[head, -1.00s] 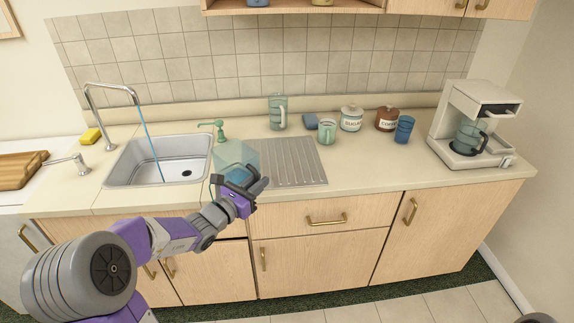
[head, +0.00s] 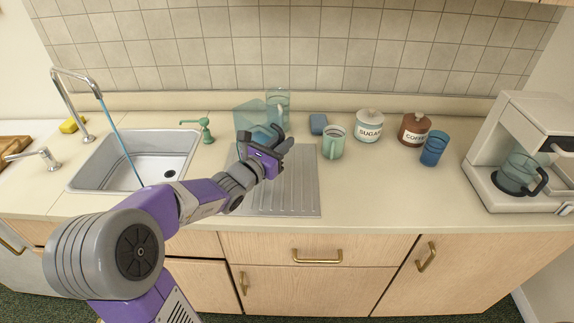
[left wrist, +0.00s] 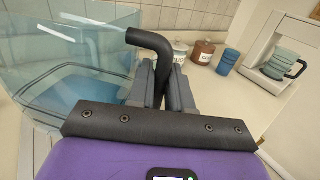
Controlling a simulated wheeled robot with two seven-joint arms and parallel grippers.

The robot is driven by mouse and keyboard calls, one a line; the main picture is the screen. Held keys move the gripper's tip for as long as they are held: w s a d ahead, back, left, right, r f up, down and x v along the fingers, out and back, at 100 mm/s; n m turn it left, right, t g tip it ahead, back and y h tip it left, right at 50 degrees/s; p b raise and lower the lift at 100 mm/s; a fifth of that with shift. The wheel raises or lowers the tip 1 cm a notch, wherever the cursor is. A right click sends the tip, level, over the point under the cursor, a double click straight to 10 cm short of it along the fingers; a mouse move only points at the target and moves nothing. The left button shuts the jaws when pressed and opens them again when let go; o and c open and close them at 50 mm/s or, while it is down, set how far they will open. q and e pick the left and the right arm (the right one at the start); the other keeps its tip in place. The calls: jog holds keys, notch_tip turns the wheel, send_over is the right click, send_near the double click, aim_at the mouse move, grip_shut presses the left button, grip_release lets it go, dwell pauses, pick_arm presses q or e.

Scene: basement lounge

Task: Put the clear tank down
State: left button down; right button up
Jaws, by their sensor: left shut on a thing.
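The clear tank (head: 250,119) is a see-through, blue-tinted box with a dark handle, with what looks like water low inside. My left gripper (head: 276,145) is shut on it, and the tank is at the far side of the gripper, over the back of the ribbed drainboard (head: 300,195). In the left wrist view the tank (left wrist: 65,65) fills the left side, and its bent black handle (left wrist: 150,40) rises by the fingers (left wrist: 160,85). I cannot tell whether its base touches the counter. My right gripper is not in view.
A glass pitcher (head: 279,97) stands close behind the tank. To the right are a blue sponge (head: 318,123), green mug (head: 333,143), sugar jar (head: 368,127), coffee jar (head: 414,129), blue cup (head: 434,149) and coffee maker (head: 480,172). Water runs into the sink (head: 90,180). Counter front right is clear.

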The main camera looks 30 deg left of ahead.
pick_arm(q)
jog(key=f, duration=0.2)
jog(key=f+b, duration=0.1)
jog(key=shift+s+f, duration=0.25)
jog(key=shift+f, duration=0.15)
notch_tip(320, 180, down, 5)
jog(key=shift+w+f+b, duration=0.1)
jog(key=shift+b, duration=1.05)
jog(key=c, duration=1.5)
grip_release()
jog(key=shift+f, duration=0.15)
jog(key=o, duration=0.5)
jog(key=shift+c, duration=0.2)
